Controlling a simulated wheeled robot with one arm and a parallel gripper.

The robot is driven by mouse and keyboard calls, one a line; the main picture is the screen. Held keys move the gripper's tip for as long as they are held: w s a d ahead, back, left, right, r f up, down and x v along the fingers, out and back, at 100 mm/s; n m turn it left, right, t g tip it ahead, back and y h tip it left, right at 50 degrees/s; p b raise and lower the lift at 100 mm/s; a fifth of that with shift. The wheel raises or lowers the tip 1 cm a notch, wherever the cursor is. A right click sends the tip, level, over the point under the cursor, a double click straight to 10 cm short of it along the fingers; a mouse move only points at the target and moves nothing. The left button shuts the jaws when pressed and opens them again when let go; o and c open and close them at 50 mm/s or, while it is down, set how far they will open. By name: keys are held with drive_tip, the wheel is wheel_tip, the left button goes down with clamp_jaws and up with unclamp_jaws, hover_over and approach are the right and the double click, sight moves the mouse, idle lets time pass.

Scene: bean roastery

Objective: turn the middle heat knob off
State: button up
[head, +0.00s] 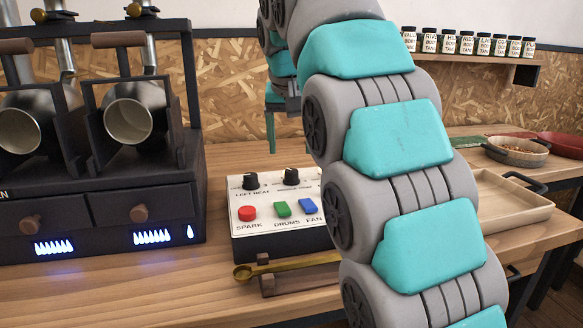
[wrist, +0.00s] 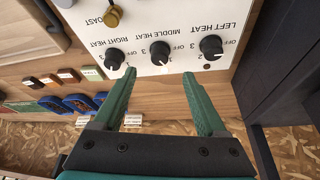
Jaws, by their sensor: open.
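The middle heat knob (wrist: 160,53) is a black round knob on the white control panel (head: 275,195); it also shows in the head view (head: 291,177). In the wrist view it sits between the left heat knob (wrist: 211,47) and the right heat knob (wrist: 114,58), with printed OFF and 3 marks beside it. I cannot tell its exact pointer setting. My gripper (wrist: 160,76) is open and empty, its green fingers pointing at the panel. The knob lies between the lines of the two fingers, just beyond their tips, apart from them. My arm hides the panel's right side in the head view.
A dark roaster (head: 100,215) with blue flame lights stands left of the panel. The panel also has red, green and blue buttons. A brass scoop (head: 285,266) lies in front. A beige tray (head: 515,205) and a bean bowl (head: 516,151) are at the right.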

sight(292, 171)
drive_tip(key=shift+w+d+f, duration=0.1)
drive_tip(key=shift+f, duration=0.05)
drive_tip(key=shift+x, duration=3.55)
drive_tip(key=shift+c, duration=0.2)
clamp_jaws()
